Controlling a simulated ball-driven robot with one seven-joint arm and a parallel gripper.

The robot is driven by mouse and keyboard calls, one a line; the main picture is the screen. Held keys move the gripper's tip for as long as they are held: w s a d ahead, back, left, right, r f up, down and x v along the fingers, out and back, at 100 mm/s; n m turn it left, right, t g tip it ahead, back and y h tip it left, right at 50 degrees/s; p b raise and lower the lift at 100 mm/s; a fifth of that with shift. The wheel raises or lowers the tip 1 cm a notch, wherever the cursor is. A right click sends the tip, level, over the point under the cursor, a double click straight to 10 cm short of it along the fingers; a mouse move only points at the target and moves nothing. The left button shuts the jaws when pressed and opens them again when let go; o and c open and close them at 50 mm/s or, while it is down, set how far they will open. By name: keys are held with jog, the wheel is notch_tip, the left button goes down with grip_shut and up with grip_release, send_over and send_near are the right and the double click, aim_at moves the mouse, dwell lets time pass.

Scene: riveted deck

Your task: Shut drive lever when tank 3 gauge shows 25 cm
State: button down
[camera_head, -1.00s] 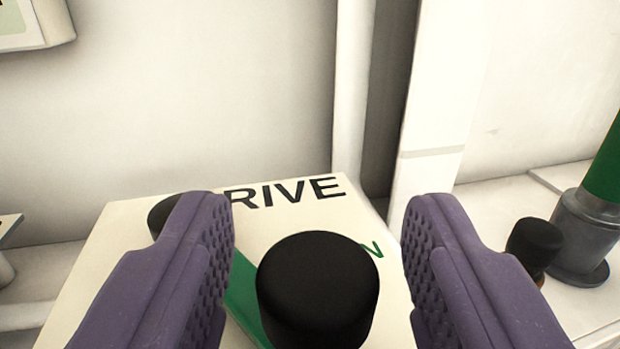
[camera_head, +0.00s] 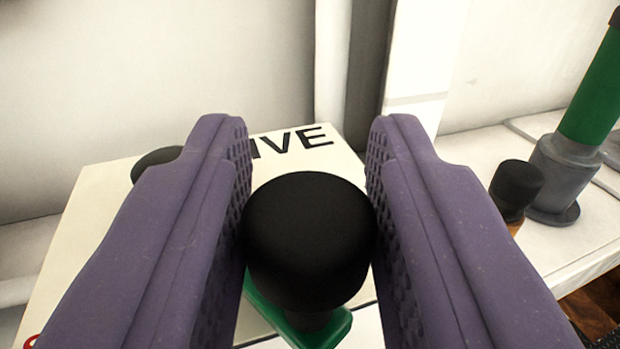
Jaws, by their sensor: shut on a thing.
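The drive lever's black knob (camera_head: 310,240) stands between the purple pads of my gripper (camera_head: 309,235), which is shut on it. A green lever arm (camera_head: 328,335) shows under the knob. The cream drive box (camera_head: 95,215) lies behind and below, with the letters "IVE" (camera_head: 292,141) showing; the rest of the word is hidden by my left finger. The tank 3 gauge is not in view.
Another black knob (camera_head: 157,163) shows behind my left finger. To the right, a smaller black knob (camera_head: 517,183) and a green post in a grey socket (camera_head: 562,175) stand on a white ledge (camera_head: 575,235). A pale wall (camera_head: 150,70) rises behind.

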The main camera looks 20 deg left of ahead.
jog(key=c, duration=0.8)
grip_release()
jog(key=shift+c, duration=0.2)
jog(key=v, duration=0.7)
jog(key=shift+s+p, duration=0.4)
jog(key=shift+d, duration=0.15)
